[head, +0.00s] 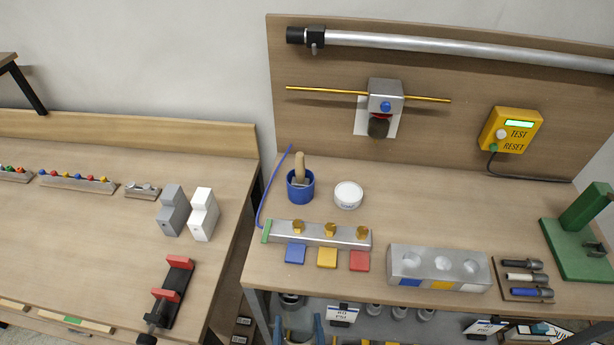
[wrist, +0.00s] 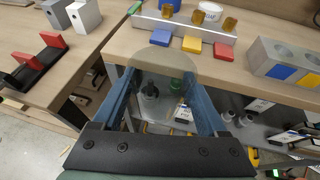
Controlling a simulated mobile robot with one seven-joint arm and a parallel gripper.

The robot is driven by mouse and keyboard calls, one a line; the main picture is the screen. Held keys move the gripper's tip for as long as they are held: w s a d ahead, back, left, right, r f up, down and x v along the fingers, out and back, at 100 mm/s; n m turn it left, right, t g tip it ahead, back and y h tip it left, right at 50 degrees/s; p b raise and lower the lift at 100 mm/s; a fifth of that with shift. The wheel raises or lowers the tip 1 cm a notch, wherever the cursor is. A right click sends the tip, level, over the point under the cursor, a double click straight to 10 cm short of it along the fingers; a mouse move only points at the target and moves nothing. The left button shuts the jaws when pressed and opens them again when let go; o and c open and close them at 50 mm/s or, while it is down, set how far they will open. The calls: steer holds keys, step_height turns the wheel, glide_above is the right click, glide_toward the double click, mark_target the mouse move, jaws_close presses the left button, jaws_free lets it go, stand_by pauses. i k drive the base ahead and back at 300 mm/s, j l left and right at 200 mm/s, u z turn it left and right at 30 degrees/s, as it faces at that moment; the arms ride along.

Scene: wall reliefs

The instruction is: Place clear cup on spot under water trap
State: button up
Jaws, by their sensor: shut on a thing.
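My gripper (head: 300,332) is at the bottom edge of the head view, in front of the right bench's front edge; its blue fingers also show in the wrist view (wrist: 162,105). It is shut on the clear cup (wrist: 165,62), a see-through, slightly tan shape between the fingers. The cup is hard to make out in the head view. The water trap (head: 386,97) is a silver block with a blue button and a dark bowl (head: 378,127) below, on a yellow pipe across the upright board. I cannot make out a marked spot on the bench under it.
A blue pot (head: 300,188) with a wooden-handled tool and a white tub (head: 348,195) stand left of the trap. A silver manifold (head: 318,235), colored tiles and a silver block (head: 438,268) line the front. The bench right of the tub is clear.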

mark_target(370, 171)
steer(key=l+u, duration=0.1)
steer(key=u, duration=0.35)
steer(key=l+u, duration=0.15)
steer(key=u, duration=0.25)
steer(key=l+u, duration=0.1)
steer(key=u, duration=0.35)
steer(key=k+l, duration=0.1)
steer(key=l, duration=0.3)
steer(key=k+l, duration=0.1)
steer(key=l, duration=0.3)
steer(key=k+l, duration=0.1)
steer(key=l, duration=0.3)
steer(key=k+l, duration=0.1)
steer(key=l, duration=0.3)
steer(key=i+l, duration=0.2)
steer(key=l, duration=0.15)
steer(key=i+l, duration=0.2)
steer(key=l, duration=0.15)
steer(key=i+l, duration=0.2)
steer(key=l, duration=0.2)
steer(key=j+u, duration=0.05)
